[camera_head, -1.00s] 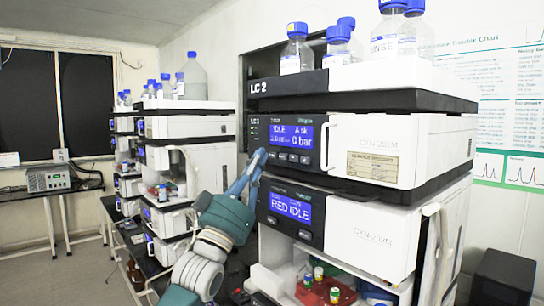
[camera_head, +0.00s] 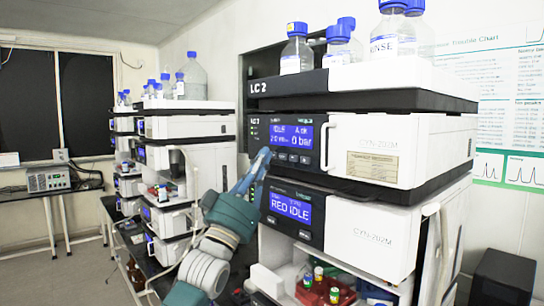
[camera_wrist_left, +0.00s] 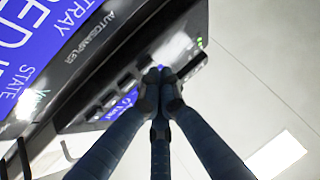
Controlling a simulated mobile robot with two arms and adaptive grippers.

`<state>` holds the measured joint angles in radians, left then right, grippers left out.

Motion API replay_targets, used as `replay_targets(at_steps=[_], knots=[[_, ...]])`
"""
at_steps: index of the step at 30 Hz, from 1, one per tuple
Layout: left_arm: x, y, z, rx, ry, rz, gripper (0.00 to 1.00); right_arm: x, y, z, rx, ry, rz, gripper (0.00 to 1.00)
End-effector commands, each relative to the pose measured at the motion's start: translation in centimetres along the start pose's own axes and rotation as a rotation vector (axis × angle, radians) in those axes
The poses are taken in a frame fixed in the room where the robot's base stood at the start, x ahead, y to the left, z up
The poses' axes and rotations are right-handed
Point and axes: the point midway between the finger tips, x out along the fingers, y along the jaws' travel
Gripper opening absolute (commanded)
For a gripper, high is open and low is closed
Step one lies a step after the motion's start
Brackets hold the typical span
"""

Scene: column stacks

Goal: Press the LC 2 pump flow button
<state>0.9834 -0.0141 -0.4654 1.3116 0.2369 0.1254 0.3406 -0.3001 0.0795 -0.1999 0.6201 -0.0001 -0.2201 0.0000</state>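The LC 2 stack (camera_head: 262,87) stands at the centre right in the head view. Its pump panel has a lit blue display (camera_head: 292,136) reading IDLE and 0 bar, with a row of small dark buttons (camera_head: 293,158) below it. My left gripper (camera_head: 266,151) reaches up from below, its fingertips at the left end of that row. They cover part of the panel there, and I cannot tell if they touch a button. In the left wrist view the finger tips (camera_wrist_left: 161,76) meet with nothing between them, in front of the panel. My right gripper is not in view.
A white handle (camera_head: 327,147) sticks out right of the pump panel. Bottles (camera_head: 297,50) stand on top of the stack. A second instrument stack (camera_head: 180,128) stands to the left.

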Motion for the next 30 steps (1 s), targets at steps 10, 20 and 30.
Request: replay_targets(at_steps=[10, 20, 30], knots=[[0.3, 0.1, 0.3, 0.0, -0.001, 0.0, 0.0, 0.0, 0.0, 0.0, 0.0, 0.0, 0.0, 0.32], [0.3, 0.1, 0.3, 0.0, -0.001, 0.0, 0.0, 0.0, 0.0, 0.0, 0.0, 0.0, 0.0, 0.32], [-0.7, -0.3, -0.6, 0.0, 0.0, 0.0, 0.0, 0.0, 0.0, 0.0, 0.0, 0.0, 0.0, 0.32]])
